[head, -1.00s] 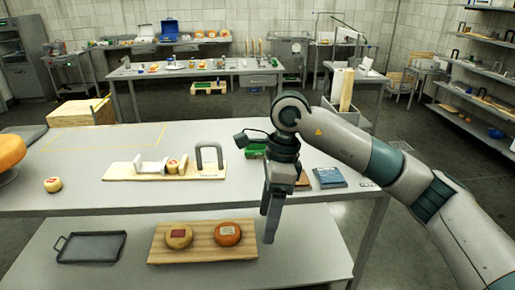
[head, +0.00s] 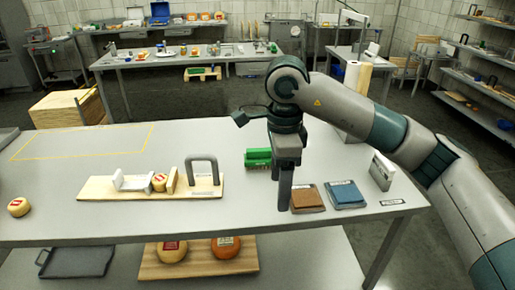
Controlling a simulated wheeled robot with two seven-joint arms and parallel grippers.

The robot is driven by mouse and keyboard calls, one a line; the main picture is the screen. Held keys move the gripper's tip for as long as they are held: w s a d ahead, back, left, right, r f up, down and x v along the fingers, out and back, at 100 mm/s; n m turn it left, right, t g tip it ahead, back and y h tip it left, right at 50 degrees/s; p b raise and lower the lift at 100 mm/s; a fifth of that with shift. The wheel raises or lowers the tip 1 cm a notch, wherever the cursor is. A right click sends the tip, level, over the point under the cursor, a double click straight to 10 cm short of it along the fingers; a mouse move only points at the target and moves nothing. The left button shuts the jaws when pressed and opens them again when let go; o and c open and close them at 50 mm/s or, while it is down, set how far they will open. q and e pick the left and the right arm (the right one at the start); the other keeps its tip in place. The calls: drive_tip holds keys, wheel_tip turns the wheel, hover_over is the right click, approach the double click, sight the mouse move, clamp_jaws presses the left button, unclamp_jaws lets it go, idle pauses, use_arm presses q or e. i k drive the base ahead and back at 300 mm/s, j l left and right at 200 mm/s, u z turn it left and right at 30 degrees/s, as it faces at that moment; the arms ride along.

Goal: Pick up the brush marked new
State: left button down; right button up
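A green brush-like block (head: 257,158) with dark bristles under it lies on the table (head: 120,215), just left of my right gripper. I cannot read any marking on it, so I cannot tell whether it is the one marked new. My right gripper (head: 285,204) points straight down near the table's front part, in front of and to the right of the green block and left of a brown pad. Its fingers are seen edge-on, so their opening does not show. I see nothing held in it. My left gripper is out of view.
A brown pad (head: 308,198), a blue pad (head: 343,194) and a white upright block (head: 382,171) stand at the right. A wooden board (head: 100,188) with a dark arch handle (head: 202,160) is left. Small cheese (head: 18,207) sits far left. The left table middle is clear.

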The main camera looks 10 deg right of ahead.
sight(255, 157)
drive_tip(key=i, duration=1.15)
